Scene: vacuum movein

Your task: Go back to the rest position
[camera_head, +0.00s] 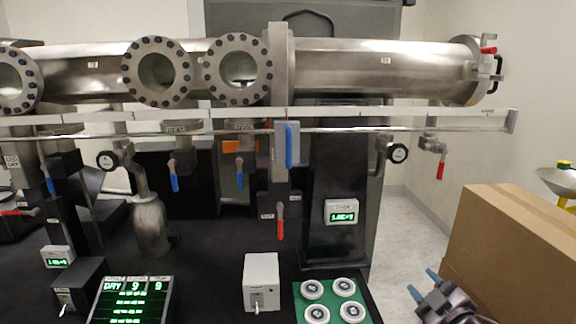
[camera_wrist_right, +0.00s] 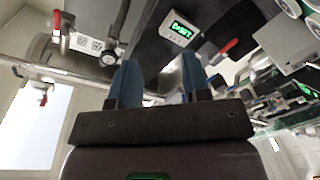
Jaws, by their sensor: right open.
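My right gripper (camera_head: 424,281) is at the lower right of the head view, in front of the cardboard box. Its two blue fingers are spread apart with nothing between them. In the right wrist view the open fingers (camera_wrist_right: 158,80) point up toward the vacuum equipment, and the gap is empty. My left gripper is in neither view.
A steel vacuum tube (camera_head: 375,70) with round flanged ports spans the back above a rail (camera_head: 340,125). A cardboard box (camera_head: 510,245) stands at the right. A green mat (camera_head: 330,302) with white discs and a grey switch box (camera_head: 261,275) are at the front. Pale floor (camera_head: 405,225) is clear.

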